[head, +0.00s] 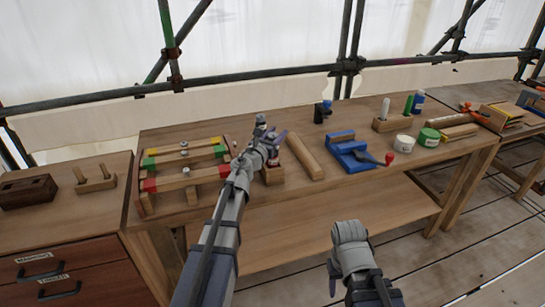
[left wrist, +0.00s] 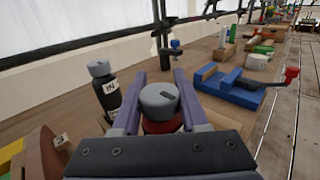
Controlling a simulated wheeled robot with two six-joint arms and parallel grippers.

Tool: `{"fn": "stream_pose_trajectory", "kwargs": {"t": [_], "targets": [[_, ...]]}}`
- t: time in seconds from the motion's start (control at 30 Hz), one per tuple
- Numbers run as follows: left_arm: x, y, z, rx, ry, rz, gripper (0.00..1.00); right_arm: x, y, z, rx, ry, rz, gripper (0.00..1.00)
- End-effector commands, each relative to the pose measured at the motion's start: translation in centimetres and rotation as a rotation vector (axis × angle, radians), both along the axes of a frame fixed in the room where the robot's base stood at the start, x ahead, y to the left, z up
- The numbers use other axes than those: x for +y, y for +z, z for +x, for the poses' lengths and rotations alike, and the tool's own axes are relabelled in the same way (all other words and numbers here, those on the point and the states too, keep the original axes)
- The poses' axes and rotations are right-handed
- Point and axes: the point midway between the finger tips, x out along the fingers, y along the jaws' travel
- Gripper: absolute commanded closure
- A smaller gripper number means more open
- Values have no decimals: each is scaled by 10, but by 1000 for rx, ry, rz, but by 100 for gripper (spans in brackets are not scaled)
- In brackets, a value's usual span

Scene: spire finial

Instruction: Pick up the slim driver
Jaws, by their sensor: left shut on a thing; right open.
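My left gripper (head: 278,146) is over the near side of the workbench. In the left wrist view its two purple fingers (left wrist: 160,100) are shut on a grey-capped handle with a red band (left wrist: 160,96). The cap has a dark slot on top. Left of it stands a black handle with a grey cap (left wrist: 106,88) and a partly visible label reading "IN". I cannot tell from the labels which is the slim driver. A wooden block (head: 272,175) sits under the gripper. My right gripper (head: 334,276) hangs low in front of the bench, apart from everything.
A wooden frame with coloured corners (head: 180,182) lies left of the gripper. A timber bar (head: 305,158), a blue vise (head: 347,151) with a red-knobbed handle, and white (head: 403,142) and green (head: 429,137) tubs stand to the right. Scaffold poles run behind.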

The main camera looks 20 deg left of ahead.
Motion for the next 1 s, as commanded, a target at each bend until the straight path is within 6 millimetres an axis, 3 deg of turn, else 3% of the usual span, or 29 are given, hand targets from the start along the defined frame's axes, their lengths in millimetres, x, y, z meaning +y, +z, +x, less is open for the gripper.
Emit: {"fn": "stream_pose_trajectory", "kwargs": {"t": [1.0], "targets": [[0, 0, 0, 0, 0, 0, 100, 0, 0, 0, 0, 0, 0, 50]]}}
